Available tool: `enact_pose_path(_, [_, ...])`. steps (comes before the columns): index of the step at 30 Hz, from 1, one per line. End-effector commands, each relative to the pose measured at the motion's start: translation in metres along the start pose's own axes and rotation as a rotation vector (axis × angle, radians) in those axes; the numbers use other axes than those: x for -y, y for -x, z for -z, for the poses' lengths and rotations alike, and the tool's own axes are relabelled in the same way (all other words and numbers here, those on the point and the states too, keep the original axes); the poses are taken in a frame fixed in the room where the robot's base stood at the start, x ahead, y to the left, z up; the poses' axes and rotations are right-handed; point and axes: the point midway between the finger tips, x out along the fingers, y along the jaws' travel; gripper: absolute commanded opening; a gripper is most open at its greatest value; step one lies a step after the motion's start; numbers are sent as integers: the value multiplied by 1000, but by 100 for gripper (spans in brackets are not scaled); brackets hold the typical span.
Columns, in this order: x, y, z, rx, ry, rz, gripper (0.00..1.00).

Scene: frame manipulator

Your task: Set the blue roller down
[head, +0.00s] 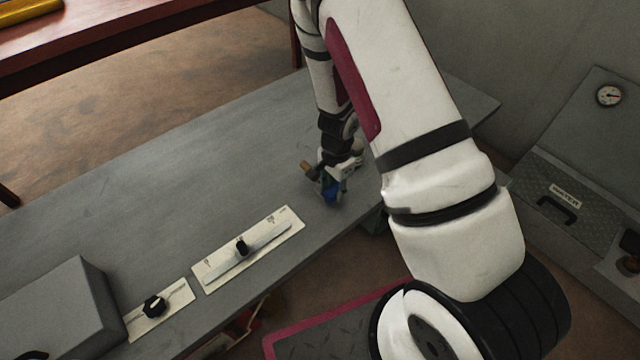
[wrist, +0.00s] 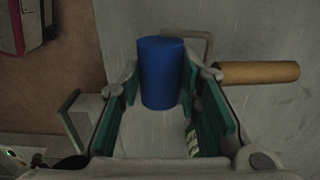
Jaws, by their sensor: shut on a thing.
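The blue roller (wrist: 162,74) shows as a blue cylinder between the two green-padded fingers of my gripper (wrist: 160,92) in the wrist view. A tan wooden handle (wrist: 258,72) sticks out to the right of it. In the head view the blue roller (head: 330,192) is low at the tip of my gripper (head: 335,178), over the right part of the grey bench (head: 220,140). My gripper is shut on the roller. My arm hides part of the bench around it. I cannot tell whether the roller touches the bench top.
A slider panel (head: 248,250) and a knob panel (head: 158,308) lie along the bench's front edge. A grey box (head: 60,305) stands at the left. A green-and-white item (wrist: 193,140) shows beyond my fingers. The bench's middle is clear.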

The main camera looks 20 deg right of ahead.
Motion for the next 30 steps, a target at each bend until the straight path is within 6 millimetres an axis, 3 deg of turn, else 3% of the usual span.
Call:
enact_pose_path(5, [33, -4, -4, -2, 5, 1, 0])
enact_pose_path(14, [55, -5, -6, -1, 3, 1, 0])
enact_pose_path(21, [52, -41, -6, 1, -2, -1, 0])
enact_pose_path(30, [53, -41, -6, 1, 0, 0, 0])
